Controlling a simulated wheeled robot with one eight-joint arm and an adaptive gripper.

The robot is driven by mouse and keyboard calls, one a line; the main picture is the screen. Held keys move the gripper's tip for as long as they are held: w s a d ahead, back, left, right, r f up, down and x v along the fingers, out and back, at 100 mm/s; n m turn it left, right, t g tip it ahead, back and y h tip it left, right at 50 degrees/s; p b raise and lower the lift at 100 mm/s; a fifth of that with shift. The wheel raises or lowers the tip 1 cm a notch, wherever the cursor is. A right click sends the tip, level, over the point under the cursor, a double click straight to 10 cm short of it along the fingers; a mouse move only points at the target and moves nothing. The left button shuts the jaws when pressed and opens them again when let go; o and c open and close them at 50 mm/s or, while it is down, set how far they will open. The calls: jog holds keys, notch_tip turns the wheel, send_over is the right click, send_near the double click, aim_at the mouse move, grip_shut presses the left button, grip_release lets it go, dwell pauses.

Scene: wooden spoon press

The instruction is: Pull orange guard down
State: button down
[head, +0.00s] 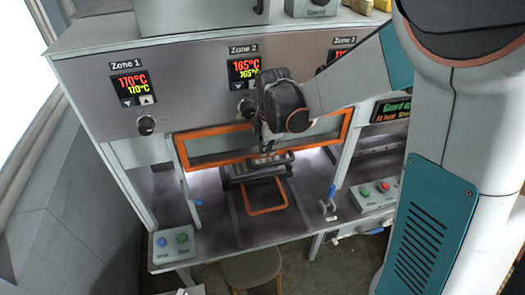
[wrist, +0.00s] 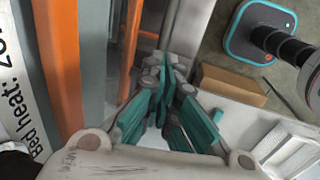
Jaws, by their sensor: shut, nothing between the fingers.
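The orange guard (head: 215,161) is an orange-framed clear panel across the front of the press, raised above the work bed in the head view. My gripper (head: 267,150) is in front of the guard's middle, near its lower bar. In the wrist view, my gripper (wrist: 162,75) shows teal fingers drawn together with nothing between them. The guard's orange bar (wrist: 60,65) runs along the left side there, beside the fingers. I cannot tell whether the fingers touch it.
Under the guard a dark tray with an orange handle (head: 267,210) lies on the press bed. A button box (head: 172,243) stands at front left, another (head: 377,192) at right. Zone displays (head: 133,87) are above. A stool (head: 252,270) stands in front.

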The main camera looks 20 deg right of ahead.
aim_at(265, 164)
jog(key=shift+w+f+p, duration=0.1)
jog(key=shift+w+f, duration=0.05)
jog(key=shift+f, duration=0.75)
jog(key=shift+w+f+p, duration=0.15)
jog(key=shift+w+f, duration=0.05)
jog(key=shift+f, duration=0.75)
jog(key=shift+w+f+p, duration=0.1)
jog(key=shift+w+f, duration=0.05)
jog(key=shift+f, duration=0.75)
notch_tip(265, 164, down, 28)
jog(key=b, duration=2.3)
jog(key=shift+r+b, duration=0.15)
jog(key=shift+b, duration=0.2)
jog(key=shift+s, duration=0.2)
notch_tip(265, 164, up, 14)
jog(key=s+p, duration=0.2)
jog(key=p, duration=0.2)
jog(key=shift+s, duration=0.2)
jog(key=shift+s, duration=0.1)
jog(key=s+d+m+t+b, duration=0.2)
jog(key=s+m+b, duration=0.3)
jog(key=s+m, duration=0.4)
jog(key=s+d+r+m+t+b, duration=0.1)
jog(key=s+m+t+b, duration=0.2)
jog(key=s+m+b, duration=0.3)
jog(key=s+m, duration=0.3)
jog(key=s, duration=0.3)
jog(key=shift+d, duration=0.4)
